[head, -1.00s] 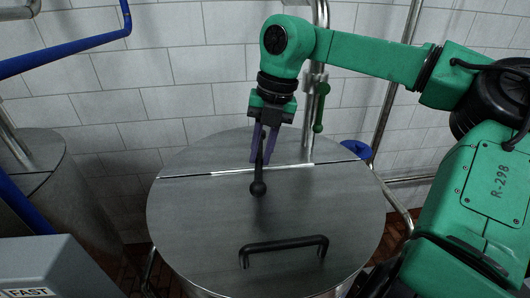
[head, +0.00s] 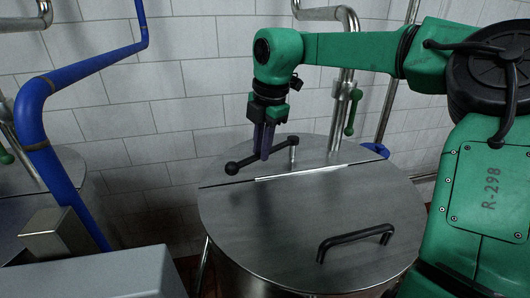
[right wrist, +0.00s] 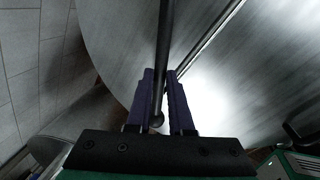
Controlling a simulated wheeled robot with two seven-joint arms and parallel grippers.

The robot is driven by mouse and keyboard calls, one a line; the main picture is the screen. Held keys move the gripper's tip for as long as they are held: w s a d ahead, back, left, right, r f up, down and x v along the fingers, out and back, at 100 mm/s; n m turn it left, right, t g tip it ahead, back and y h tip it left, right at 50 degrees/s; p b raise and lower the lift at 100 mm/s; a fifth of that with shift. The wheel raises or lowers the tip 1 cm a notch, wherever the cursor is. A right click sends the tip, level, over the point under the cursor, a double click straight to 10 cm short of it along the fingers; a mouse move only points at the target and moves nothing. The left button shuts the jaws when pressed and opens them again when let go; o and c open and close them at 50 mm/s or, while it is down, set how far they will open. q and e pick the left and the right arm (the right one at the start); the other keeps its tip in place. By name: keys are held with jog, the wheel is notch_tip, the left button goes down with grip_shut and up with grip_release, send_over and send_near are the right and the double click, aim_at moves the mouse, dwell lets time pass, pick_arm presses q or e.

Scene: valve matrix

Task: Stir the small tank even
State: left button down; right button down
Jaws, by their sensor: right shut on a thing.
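A round steel tank with a flat lid (head: 310,215) stands in the middle of the head view. A black crank bar (head: 245,163) with a ball at its left end sits above the lid on a thin upright steel shaft (head: 292,154). My right gripper (head: 264,152) is shut on this bar between ball and shaft. In the right wrist view, the bar (right wrist: 165,45) runs between the two purple fingers (right wrist: 160,80). The bar's ball shows near the finger bases. The tank's contents are hidden by the lid. My left gripper is out of view.
A black lid handle (head: 355,240) stands up at the lid's front right. A steel pipe with a green-levered valve (head: 350,110) rises behind the tank. A blue pipe (head: 60,165), a grey box (head: 110,276) and another steel tank (head: 72,168) are at the left.

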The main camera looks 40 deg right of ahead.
jog(key=w+m, duration=0.1)
jog(key=w+m+p, duration=0.1)
jog(key=shift+w+r+m, duration=0.2)
jog(key=shift+w+m, duration=0.1)
jog(key=shift+w, duration=0.05)
jog(key=shift+w+d+f+m+h+p, duration=0.15)
jog(key=shift+w+m+p, duration=0.1)
jog(key=shift+w+m, duration=0.2)
jog(key=shift+w+d+r+m+h+p, duration=0.1)
jog(key=shift+w+d+m+h+p, duration=0.1)
jog(key=shift+w+m+p, duration=0.25)
jog(key=shift+w+d+f+m+h+p, duration=0.15)
jog(key=shift+w+m, duration=0.2)
jog(key=shift+m, duration=0.25)
jog(key=shift+r, duration=0.1)
jog(key=c, duration=0.8)
grip_release()
jog(key=p+v, duration=0.1)
jog(key=v, duration=1.3)
jog(key=shift+w+r, duration=0.1)
jog(key=shift+r, duration=0.1)
